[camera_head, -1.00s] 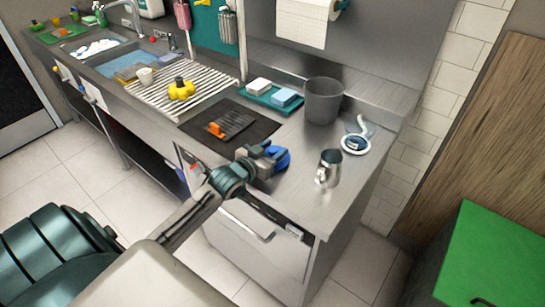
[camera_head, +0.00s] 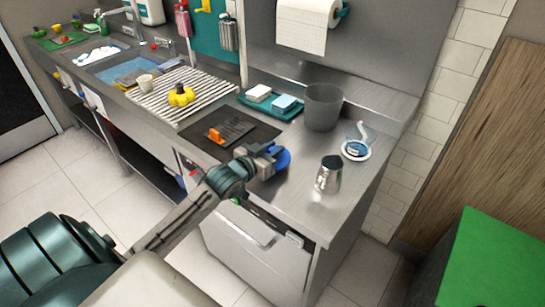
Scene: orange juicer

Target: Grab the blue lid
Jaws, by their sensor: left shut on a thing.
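The blue lid (camera_head: 283,160) is at the tip of my left gripper (camera_head: 270,155), over the steel counter. My left gripper is shut on the blue lid, and its fingers hide part of it. I cannot tell whether the lid touches the counter. My left arm comes in from the lower left. My right gripper is not in view.
A steel pitcher (camera_head: 328,175) stands to the right of the lid. Behind are a grey bin (camera_head: 322,107), a white round item with a handle (camera_head: 355,151), and a teal tray (camera_head: 266,108). A yellow juicer (camera_head: 181,97) sits on the rack (camera_head: 158,107).

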